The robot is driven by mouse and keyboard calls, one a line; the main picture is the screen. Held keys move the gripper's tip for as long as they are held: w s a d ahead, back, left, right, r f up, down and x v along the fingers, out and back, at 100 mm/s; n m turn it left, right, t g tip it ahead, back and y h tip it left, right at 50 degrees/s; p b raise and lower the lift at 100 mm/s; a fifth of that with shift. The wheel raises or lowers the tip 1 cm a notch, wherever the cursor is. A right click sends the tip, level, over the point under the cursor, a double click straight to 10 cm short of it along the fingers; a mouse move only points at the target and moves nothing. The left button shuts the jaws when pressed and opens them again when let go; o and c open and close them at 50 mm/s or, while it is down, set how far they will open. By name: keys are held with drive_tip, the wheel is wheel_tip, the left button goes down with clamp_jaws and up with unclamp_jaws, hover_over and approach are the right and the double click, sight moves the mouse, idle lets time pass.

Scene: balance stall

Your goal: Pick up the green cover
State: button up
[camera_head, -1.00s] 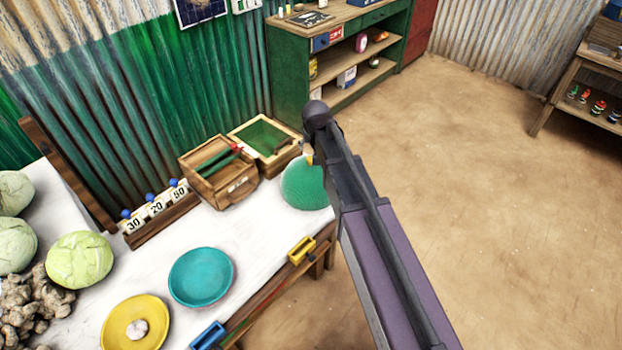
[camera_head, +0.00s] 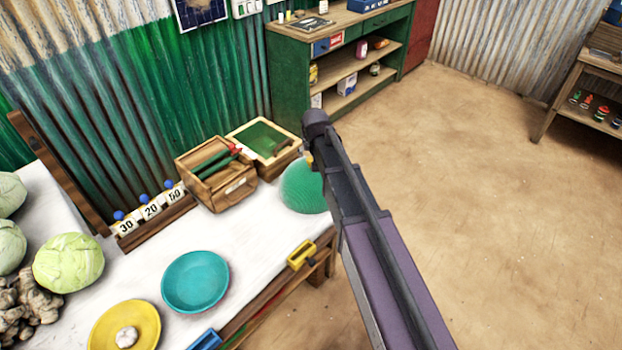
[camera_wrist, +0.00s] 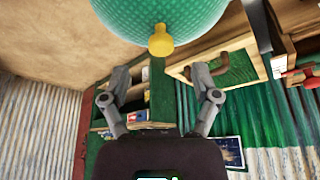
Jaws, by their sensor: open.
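The green cover (camera_head: 301,188), a dome with a fine mesh-like surface, sits at the far right end of the white table, partly hidden behind my arm. In the wrist view the cover (camera_wrist: 160,14) fills the top, with its yellow knob (camera_wrist: 160,42) pointing toward my gripper. My gripper (camera_wrist: 160,73) is open and empty. Its two fingers are spread on either side of the knob's line, with the knob just beyond the fingertips and apart from them. In the head view the fingers are hidden by my arm.
Beside the cover stand a wooden box with green and red-tipped sticks (camera_head: 215,188) and a green-topped wooden frame (camera_head: 240,128). A yellow holder (camera_head: 301,254) is on the table's front edge. A teal plate (camera_head: 195,281) and a yellow plate (camera_head: 105,322) lie nearer.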

sight(310, 159)
drive_tip(key=shift+f, duration=0.1)
drive_tip(key=shift+b+x, duration=2.45)
drive_tip(key=shift+x, duration=0.1)
clamp_jaws()
